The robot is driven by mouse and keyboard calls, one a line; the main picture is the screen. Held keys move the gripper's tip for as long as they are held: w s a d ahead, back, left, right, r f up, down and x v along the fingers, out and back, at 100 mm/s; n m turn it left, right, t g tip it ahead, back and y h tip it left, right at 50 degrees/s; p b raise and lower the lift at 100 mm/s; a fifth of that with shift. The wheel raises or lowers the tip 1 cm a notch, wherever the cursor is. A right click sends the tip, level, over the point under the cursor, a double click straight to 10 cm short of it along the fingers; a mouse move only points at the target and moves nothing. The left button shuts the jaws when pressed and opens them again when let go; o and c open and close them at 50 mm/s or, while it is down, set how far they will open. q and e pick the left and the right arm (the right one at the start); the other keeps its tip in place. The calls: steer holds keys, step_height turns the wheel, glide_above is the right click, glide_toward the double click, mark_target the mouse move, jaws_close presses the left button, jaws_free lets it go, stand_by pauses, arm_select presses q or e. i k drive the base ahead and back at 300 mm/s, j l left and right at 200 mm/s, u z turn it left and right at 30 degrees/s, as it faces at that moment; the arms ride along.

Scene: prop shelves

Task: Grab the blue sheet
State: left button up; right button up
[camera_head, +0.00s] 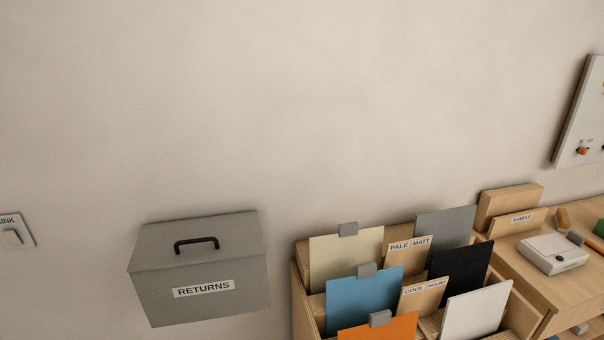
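The blue sheet (363,301) stands upright in a wooden rack (303,292) at the bottom centre-right of the head view. A grey clip or tab (367,270) sits at its top edge. It stands in front of a cream sheet (345,258) and behind an orange sheet (380,329), which hides part of its lower edge. To its right is a wooden divider labelled "COOL" (421,295). Neither of my grippers shows in this view.
A grey sheet (446,227), a black sheet (461,266) and a white sheet (476,312) fill the rack's right side. A grey lidded "RETURNS" box (205,270) is at the left. A wooden surface at right holds a pale device (552,254). Bare wall lies above.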

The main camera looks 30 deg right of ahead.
mark_target(350, 301)
steer(key=z, duration=1.45)
